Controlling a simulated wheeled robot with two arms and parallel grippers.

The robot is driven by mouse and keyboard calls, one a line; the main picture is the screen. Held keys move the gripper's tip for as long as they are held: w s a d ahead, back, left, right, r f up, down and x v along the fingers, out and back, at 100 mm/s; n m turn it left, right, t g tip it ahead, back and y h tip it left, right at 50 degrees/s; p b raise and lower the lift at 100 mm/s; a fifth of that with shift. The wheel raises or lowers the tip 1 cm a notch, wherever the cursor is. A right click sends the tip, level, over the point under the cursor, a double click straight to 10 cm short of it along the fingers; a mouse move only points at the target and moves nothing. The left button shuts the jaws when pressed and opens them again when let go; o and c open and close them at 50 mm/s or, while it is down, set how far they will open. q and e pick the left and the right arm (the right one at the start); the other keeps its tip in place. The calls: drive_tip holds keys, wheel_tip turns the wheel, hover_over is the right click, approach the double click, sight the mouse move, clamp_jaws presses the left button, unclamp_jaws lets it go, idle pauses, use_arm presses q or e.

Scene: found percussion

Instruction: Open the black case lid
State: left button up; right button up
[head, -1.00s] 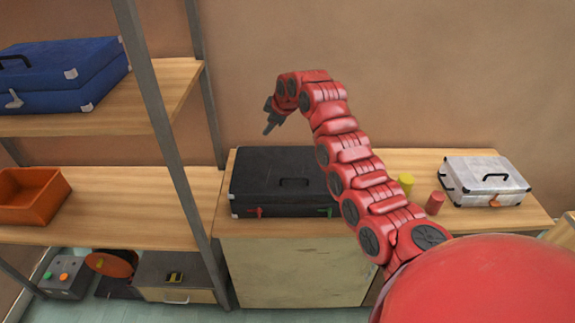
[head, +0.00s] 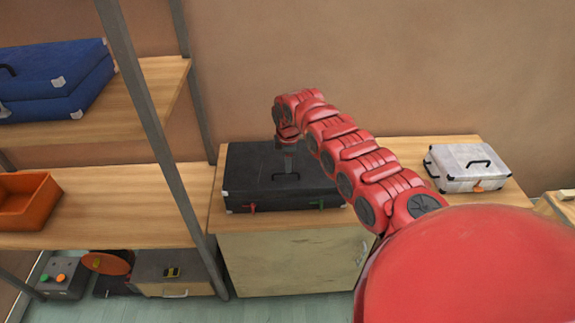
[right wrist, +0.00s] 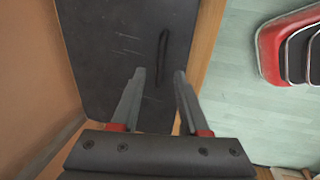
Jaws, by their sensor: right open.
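The black case (head: 240,184) lies on the wooden cabinet top with its lid shut. A red latch (head: 251,208) and a green latch (head: 321,204) show on its front, and a dark handle (head: 288,177) on its lid. My right gripper (head: 288,170) points down over the lid by the handle, partly screened by my arm. In the right wrist view my right gripper (right wrist: 159,74) is open, its fingers apart over the lid. There the handle (right wrist: 162,50) lies just ahead of the gap; I cannot tell whether the tips touch anything. My left gripper is out of view.
A white case (head: 466,165) stands on the cabinet's right end. A shelf rack at the left holds a blue case (head: 55,85) and an orange bin (head: 25,200); its grey post (head: 150,130) rises near the black case. The wall is close behind.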

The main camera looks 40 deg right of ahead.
hover_over(288, 181)
drive_tip(key=shift+w+f, duration=0.1)
drive_tip(key=shift+f, duration=2.05)
clamp_jaws()
